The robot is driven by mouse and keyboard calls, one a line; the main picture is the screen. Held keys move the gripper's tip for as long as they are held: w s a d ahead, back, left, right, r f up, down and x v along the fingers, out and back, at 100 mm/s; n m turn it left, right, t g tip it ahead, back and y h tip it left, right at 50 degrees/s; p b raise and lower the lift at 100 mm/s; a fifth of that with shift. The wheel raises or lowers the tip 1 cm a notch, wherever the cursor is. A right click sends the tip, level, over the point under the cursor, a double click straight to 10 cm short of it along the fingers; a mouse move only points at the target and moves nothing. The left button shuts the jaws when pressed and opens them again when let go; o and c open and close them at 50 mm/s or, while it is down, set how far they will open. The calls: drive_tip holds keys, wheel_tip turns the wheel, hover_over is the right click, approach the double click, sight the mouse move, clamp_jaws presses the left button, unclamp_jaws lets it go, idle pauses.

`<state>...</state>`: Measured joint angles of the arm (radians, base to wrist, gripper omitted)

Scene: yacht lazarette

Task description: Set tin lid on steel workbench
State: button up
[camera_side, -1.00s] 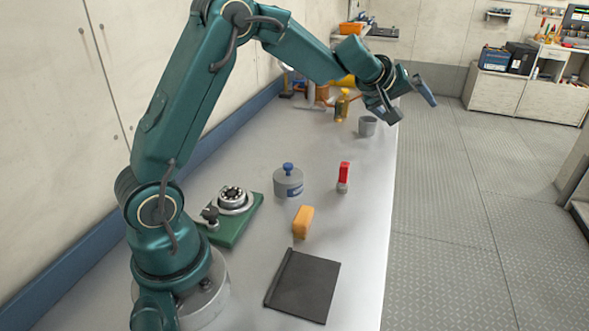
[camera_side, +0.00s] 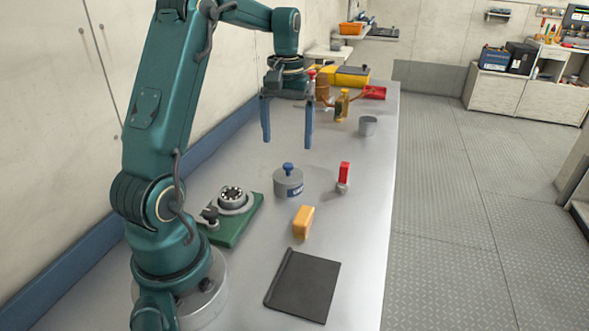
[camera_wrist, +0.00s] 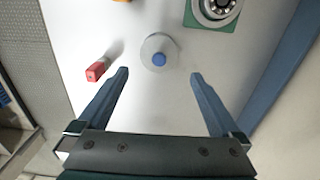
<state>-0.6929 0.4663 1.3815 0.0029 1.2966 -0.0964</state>
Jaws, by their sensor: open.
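The tin lid, grey with a blue knob (camera_side: 288,169), sits on a short grey tin (camera_side: 288,187) on the steel workbench (camera_side: 355,265). In the wrist view the lid (camera_wrist: 151,48) shows from above with its blue knob, ahead of and between my fingers. My gripper (camera_side: 287,140) is open and empty, its two blue fingers pointing down above and behind the tin. The gripper also shows in the wrist view (camera_wrist: 160,82), with nothing between its fingertips.
A red-handled item (camera_side: 344,174) stands right of the tin. An orange block (camera_side: 303,222), a dark plate (camera_side: 303,286) and a green-based device (camera_side: 236,215) lie nearer. A grey cup (camera_side: 368,126) is farther back. Bare bench shows right of the tin.

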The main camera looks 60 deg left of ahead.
sight(288, 164)
drive_tip(key=shift+f, duration=4)
drive_tip(key=shift+w, duration=0.1)
drive_tip(key=c, duration=1.2)
